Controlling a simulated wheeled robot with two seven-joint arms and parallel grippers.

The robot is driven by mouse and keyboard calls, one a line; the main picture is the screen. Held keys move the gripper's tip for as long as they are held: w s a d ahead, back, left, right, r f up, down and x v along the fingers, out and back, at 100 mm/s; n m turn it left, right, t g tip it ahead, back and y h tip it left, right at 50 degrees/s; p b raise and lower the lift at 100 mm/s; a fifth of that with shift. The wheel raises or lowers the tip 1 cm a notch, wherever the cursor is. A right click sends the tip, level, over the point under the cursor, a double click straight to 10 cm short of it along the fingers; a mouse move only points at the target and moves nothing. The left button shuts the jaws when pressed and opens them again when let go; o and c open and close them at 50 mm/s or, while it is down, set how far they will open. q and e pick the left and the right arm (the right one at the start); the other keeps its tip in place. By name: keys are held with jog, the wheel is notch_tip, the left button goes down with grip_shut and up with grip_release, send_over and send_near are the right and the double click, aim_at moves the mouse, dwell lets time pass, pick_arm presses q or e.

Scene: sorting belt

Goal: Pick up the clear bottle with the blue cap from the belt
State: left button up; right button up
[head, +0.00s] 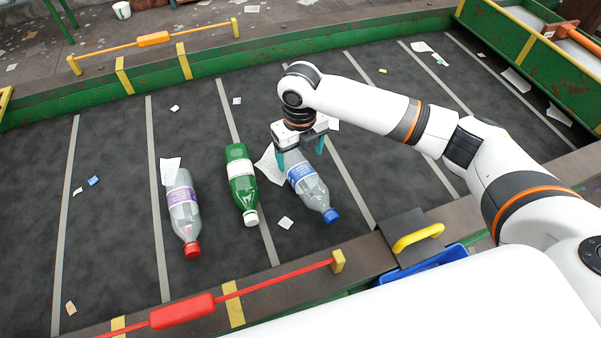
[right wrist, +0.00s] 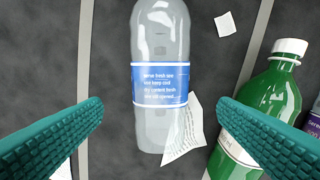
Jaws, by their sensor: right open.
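The clear bottle with the blue cap (head: 307,184) lies on the belt, its blue cap toward the front edge. It has a blue label. In the right wrist view the clear bottle (right wrist: 159,47) lies between my two teal fingers, with its cap out of the picture. My right gripper (head: 301,152) is open over the label end of this bottle. In the right wrist view dark belt shows between each finger of the right gripper (right wrist: 160,122) and the bottle. My left gripper is not in view.
A green bottle with a white cap (head: 241,183) lies close to the left. A clear bottle with a red cap (head: 184,216) lies farther left. Crumpled paper (right wrist: 184,135) lies against the blue-labelled bottle. A yellow handle (head: 418,237) stands at the belt's front edge.

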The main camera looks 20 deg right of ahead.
aim_at(301, 167)
notch_tip(301, 167, down, 2)
jog(key=shift+f, duration=0.1)
jog(key=shift+s+f+p, duration=0.1)
jog(key=shift+f+p, duration=0.35)
jog(key=shift+f, duration=0.05)
notch_tip(301, 167, down, 4)
jog(key=shift+f+p, duration=0.2)
jog(key=shift+p, duration=0.35)
jog(key=shift+c, duration=0.3)
jog(key=c, duration=1)
